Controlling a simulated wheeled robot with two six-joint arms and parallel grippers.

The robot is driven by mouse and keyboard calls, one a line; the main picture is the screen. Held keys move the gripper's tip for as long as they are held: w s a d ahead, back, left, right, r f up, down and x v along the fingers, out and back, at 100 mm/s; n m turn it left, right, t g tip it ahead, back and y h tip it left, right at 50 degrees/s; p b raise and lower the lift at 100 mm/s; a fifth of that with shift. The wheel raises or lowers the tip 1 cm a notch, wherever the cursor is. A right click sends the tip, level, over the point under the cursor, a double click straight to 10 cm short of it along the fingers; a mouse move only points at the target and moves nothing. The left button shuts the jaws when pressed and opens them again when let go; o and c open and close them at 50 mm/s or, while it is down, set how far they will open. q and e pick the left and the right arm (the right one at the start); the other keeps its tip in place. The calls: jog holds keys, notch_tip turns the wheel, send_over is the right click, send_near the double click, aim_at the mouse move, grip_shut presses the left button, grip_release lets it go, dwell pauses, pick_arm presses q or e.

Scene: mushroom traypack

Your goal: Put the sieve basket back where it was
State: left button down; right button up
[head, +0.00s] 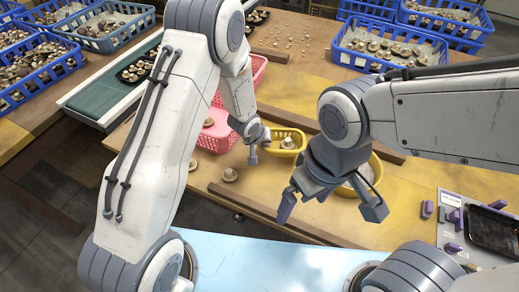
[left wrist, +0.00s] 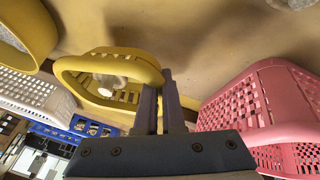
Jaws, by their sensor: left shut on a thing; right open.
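The yellow sieve basket (head: 300,151), slotted and holding a pale mushroom, is right of my left gripper (head: 259,150) in the head view. In the left wrist view, my left gripper (left wrist: 160,88) is shut on the rim of the sieve basket (left wrist: 110,56). I cannot tell whether the basket touches the table. My right gripper (head: 331,207) is open and empty, in front of a larger yellow bowl (head: 377,170) and partly hiding it.
A pink basket (head: 216,133) stands left of the sieve basket; a pink basket also shows in the left wrist view (left wrist: 255,105). A loose mushroom (head: 230,175) lies on the table near a wooden strip (head: 250,207). Blue crates of mushrooms (head: 385,62) stand behind.

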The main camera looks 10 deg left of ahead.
pick_arm(q)
jog(key=shift+w+a+f, duration=0.35)
jog(key=shift+a+f, duration=0.15)
jog(key=shift+a, duration=0.25)
jog(key=shift+f, duration=2.05)
jog(key=shift+f, duration=0.1)
jog(key=shift+f, duration=0.15)
jog(key=c, duration=1)
grip_release()
jog(key=shift+r, duration=0.2)
